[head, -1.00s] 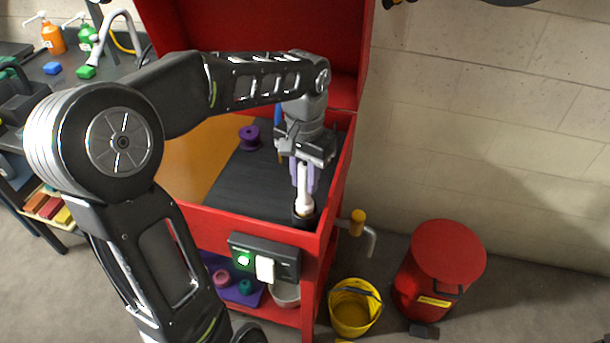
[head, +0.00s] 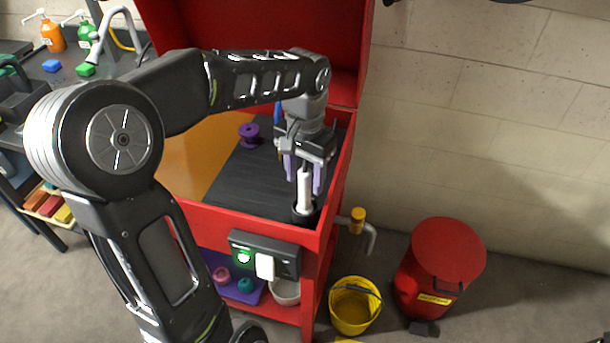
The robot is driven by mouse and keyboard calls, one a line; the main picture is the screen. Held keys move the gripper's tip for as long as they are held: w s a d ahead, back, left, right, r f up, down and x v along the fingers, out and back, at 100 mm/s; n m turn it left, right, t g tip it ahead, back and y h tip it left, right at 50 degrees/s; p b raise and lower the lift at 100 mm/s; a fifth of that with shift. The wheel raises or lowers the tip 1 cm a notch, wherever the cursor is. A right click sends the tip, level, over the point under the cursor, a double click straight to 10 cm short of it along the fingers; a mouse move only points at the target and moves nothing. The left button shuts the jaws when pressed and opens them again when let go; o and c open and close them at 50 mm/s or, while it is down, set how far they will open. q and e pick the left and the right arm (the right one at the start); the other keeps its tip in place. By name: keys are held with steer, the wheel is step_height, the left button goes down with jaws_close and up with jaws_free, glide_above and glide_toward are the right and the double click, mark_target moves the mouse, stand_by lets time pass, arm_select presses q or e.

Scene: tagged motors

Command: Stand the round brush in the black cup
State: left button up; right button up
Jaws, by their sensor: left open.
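The round brush (head: 304,192) has a white body and stands upright in the black cup (head: 303,216) at the near right corner of the red bench's dark top. The lower end of the brush is hidden inside the cup. My left gripper (head: 304,180) is open, with its two pale purple fingers apart on either side of the brush's upper part. My right gripper is not in view.
A purple spool (head: 250,136) and a blue upright thing (head: 278,114) are on the bench behind. The red bench walls (head: 338,185) rise close to the cup. A yellow bucket (head: 354,306) and a red bin (head: 441,265) stand on the floor at the right.

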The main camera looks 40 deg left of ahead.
arm_select(q)
step_height(320, 180, up, 8)
steer(key=shift+f, duration=0.1)
stand_by(0.4)
stand_by(1.1)
